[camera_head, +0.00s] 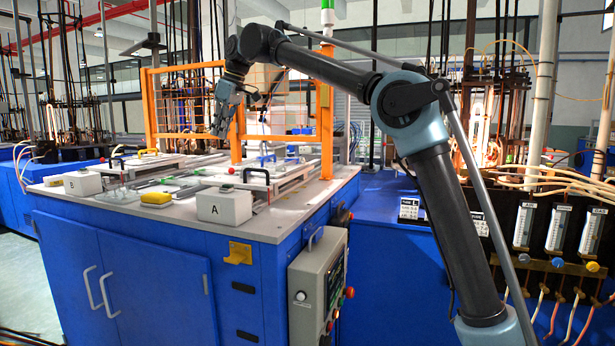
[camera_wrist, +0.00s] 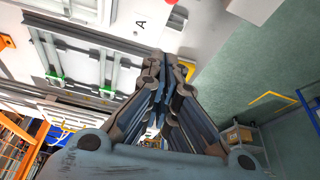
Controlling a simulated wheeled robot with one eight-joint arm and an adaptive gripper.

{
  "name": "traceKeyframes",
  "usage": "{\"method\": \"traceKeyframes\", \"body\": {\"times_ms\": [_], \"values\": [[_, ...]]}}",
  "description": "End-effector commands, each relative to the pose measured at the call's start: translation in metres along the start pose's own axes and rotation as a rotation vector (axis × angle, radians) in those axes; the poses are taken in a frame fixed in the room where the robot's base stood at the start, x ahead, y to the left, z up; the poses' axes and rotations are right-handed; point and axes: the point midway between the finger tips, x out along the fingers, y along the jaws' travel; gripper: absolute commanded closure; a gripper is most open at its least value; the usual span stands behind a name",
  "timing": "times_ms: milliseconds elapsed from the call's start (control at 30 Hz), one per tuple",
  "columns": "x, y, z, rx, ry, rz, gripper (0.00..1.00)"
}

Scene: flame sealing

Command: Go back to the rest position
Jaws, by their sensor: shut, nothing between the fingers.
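My gripper (camera_head: 220,130) hangs in the air above the back of the blue workbench (camera_head: 140,275), in front of the orange frame. In the wrist view my gripper (camera_wrist: 170,62) has its fingers together with nothing between them. My arm reaches in from the right, bends at a high elbow and runs left to the gripper. The bench top (camera_head: 262,228) lies below the gripper, and the gripper touches nothing that I can see.
White block A (camera_head: 224,206) and white block B (camera_head: 83,183) stand on the bench by rails, with a yellow object (camera_head: 155,198) between them. Orange posts (camera_head: 326,130) rise behind. A grey control panel (camera_head: 318,285) stands at the bench's right front. Gas-flow meters (camera_head: 560,229) stand at right.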

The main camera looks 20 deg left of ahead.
Motion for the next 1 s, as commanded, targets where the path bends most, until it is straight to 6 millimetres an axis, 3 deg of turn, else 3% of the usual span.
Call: {"method": "traceKeyframes", "body": {"times_ms": [133, 267, 400, 600, 800, 1000], "values": [[-0.003, 0.006, 0.008, 0.014, -0.002, 0.005, 1.0], [-0.013, 0.028, 0.04, 0.072, -0.008, 0.023, 1.0], [-0.029, 0.06, 0.099, 0.17, -0.02, 0.054, 1.0], [-0.046, 0.09, 0.19, 0.314, -0.035, 0.098, 1.0], [-0.055, 0.104, 0.285, 0.462, -0.049, 0.143, 1.0], [-0.056, 0.101, 0.381, 0.608, -0.063, 0.185, 1.0]]}}
